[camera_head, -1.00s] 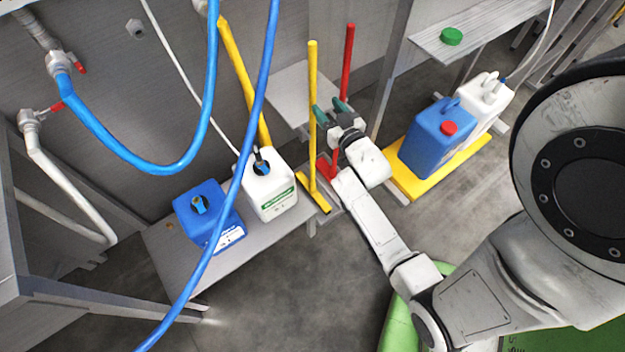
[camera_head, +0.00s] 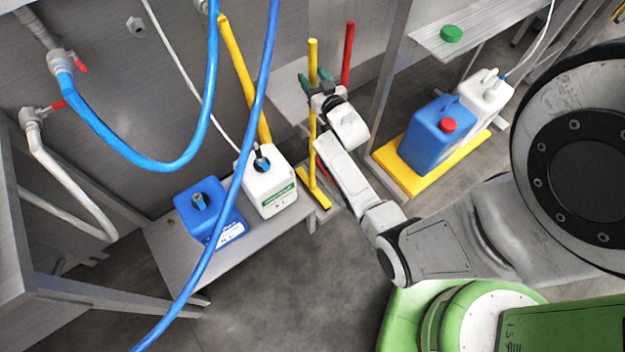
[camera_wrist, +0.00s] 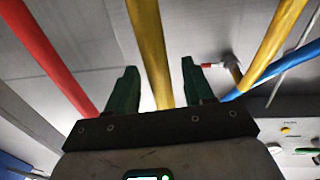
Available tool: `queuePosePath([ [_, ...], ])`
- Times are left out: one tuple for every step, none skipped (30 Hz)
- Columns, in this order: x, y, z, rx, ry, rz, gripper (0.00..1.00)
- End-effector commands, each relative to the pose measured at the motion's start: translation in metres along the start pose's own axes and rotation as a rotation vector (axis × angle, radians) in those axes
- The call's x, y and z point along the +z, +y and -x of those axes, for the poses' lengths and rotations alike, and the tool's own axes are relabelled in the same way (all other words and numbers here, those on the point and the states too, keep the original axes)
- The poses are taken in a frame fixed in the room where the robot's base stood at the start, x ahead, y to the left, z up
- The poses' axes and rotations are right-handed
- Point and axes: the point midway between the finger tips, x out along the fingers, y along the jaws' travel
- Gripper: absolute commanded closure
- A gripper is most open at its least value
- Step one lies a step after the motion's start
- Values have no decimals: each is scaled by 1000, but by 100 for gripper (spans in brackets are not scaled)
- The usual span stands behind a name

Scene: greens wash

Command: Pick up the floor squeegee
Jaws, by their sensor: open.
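The yellow floor squeegee stands upright near the wall, its yellow handle (camera_head: 312,62) rising past my gripper and its yellow foot (camera_head: 313,192) low beside the bench. My gripper (camera_head: 313,76) has green fingers, open, one on each side of the yellow handle. In the wrist view the yellow handle (camera_wrist: 148,45) runs up between the open green fingers (camera_wrist: 158,88). I cannot tell whether either finger touches it. A red handle (camera_head: 347,55) stands just to the right; it shows at left in the wrist view (camera_wrist: 45,50). Its lower part is hidden behind my arm.
A thicker yellow pole (camera_head: 243,75) leans left of the squeegee. A blue hose (camera_head: 262,75) hangs in front. Blue (camera_head: 200,210) and white (camera_head: 268,190) canisters stand on the low bench (camera_head: 175,265). A yellow tray (camera_head: 392,172) holds blue and white jugs on the right.

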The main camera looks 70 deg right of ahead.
Motion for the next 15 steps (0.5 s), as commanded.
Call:
queuePosePath([
  [0,0,-3,1,0,0,48],
  [1,0,-4,1,-1,1,48],
  [1,0,-5,1,-1,1,48],
  [1,0,-5,1,-1,1,48],
  [1,0,-6,1,-2,1,48],
  [1,0,-5,1,-1,1,48],
  [1,0,-5,1,-1,1,48],
  [1,0,-5,0,-1,2,48],
  [1,0,-5,0,-1,1,48],
  [0,0,-5,0,-1,1,51],
  [0,0,-5,0,-1,1,54],
  [0,0,-5,0,-1,1,57],
  [0,0,-5,0,-1,1,60],
  [0,0,-5,0,-1,1,63],
  [0,0,-5,0,-1,1,67],
])
